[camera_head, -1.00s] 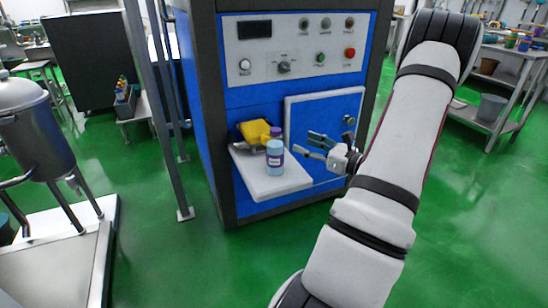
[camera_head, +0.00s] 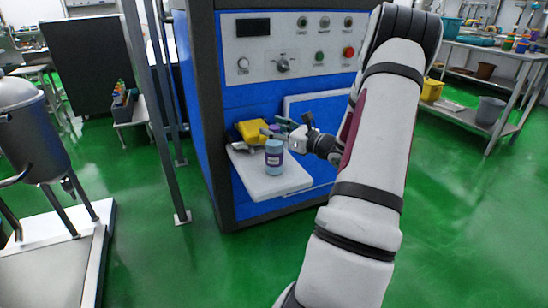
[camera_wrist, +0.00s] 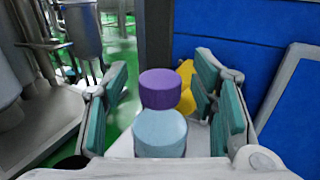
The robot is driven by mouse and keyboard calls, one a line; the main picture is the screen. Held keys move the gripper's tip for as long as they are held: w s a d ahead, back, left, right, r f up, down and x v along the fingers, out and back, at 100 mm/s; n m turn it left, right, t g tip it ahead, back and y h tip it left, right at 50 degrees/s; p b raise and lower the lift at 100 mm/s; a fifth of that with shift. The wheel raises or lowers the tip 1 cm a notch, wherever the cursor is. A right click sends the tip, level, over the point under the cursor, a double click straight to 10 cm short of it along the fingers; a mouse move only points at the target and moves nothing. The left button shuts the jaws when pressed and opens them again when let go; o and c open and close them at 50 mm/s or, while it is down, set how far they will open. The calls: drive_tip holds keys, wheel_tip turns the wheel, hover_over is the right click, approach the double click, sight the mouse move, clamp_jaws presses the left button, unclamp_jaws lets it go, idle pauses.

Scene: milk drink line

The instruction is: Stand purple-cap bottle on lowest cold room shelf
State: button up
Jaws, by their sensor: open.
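The purple-cap bottle (camera_head: 275,129) stands on the pale shelf (camera_head: 270,187) of the blue machine, behind a light-blue-capped bottle (camera_head: 274,158). Its body is mostly hidden by that front bottle and my gripper (camera_head: 273,125). In the wrist view the purple cap (camera_wrist: 160,86) lies between the teal finger pads of my open gripper (camera_wrist: 162,102), with the light-blue cap (camera_wrist: 160,130) nearer the camera. I cannot tell whether the fingers touch either bottle. I cannot make out a cold room shelf in these views.
A yellow object (camera_head: 250,130) lies behind the bottles on the same shelf. The blue machine (camera_head: 232,100) rises directly behind, with a panel of knobs above. A grey post (camera_head: 153,110) and a metal tank (camera_head: 32,142) stand at left. Green floor is open in front.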

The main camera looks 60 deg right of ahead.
drive_tip(key=shift+w, duration=0.1)
clamp_jaws()
drive_tip(key=shift+r, duration=0.1)
idle(0.3)
